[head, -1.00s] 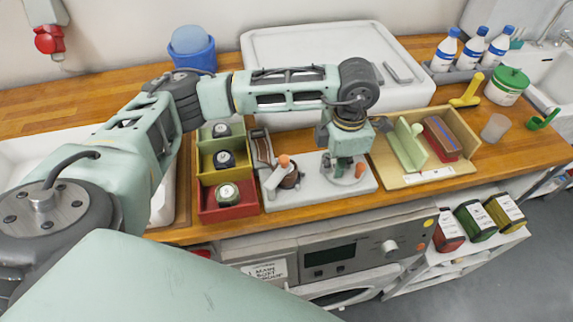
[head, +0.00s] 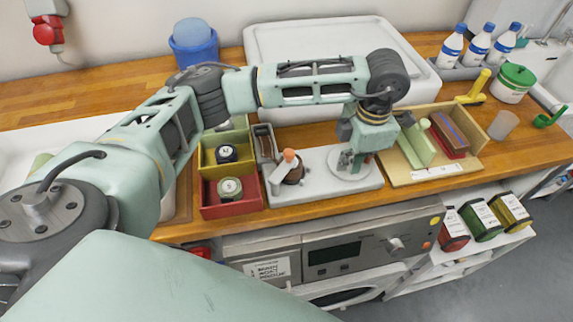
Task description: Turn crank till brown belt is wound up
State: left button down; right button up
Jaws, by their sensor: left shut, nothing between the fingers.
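The winder is a pale base plate (head: 318,197) on the wooden counter. At its left a dark brown roll (head: 292,172), apparently the brown belt, sits beside a pale crank arm (head: 277,172) with an orange knob (head: 288,155). At its right is a pale round disc (head: 338,180). My left gripper (head: 349,164) points down over this disc, shut and empty; I cannot tell whether it touches anything. The gripper and wrist hide part of the disc. Whether any belt is still unwound is too small to tell. My right gripper is not in view.
A bin with yellow and red compartments (head: 231,208) holding rolls stands left of the winder. A wooden tray (head: 437,176) with a green block and a red-brown block stands close at the right. A white basin (head: 275,45) is behind. The counter's front edge is near.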

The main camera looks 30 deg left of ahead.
pick_arm(q)
jog(key=shift+w+d+r+h, duration=0.2)
jog(key=shift+d+r+h, duration=0.15)
jog(key=shift+d, duration=0.35)
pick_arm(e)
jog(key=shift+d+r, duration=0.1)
pick_arm(q)
jog(key=shift+r, duration=0.25)
jog(key=c, duration=2.3)
grip_release()
jog(key=shift+w+r+p, duration=0.25)
jog(key=shift+r+p, duration=0.5)
jog(key=shift+r, duration=0.35)
jog(key=o, duration=0.6)
jog(key=r, duration=0.1)
jog(key=d+r+p, duration=0.1)
jog(key=r, duration=0.1)
jog(key=shift+d+r+p, duration=0.2)
jog(key=shift+d+p, duration=0.1)
jog(key=shift+d, duration=0.05)
jog(key=shift+a+r+p, duration=0.4)
jog(key=shift+a+r, duration=0.15)
jog(key=shift+r, duration=0.2)
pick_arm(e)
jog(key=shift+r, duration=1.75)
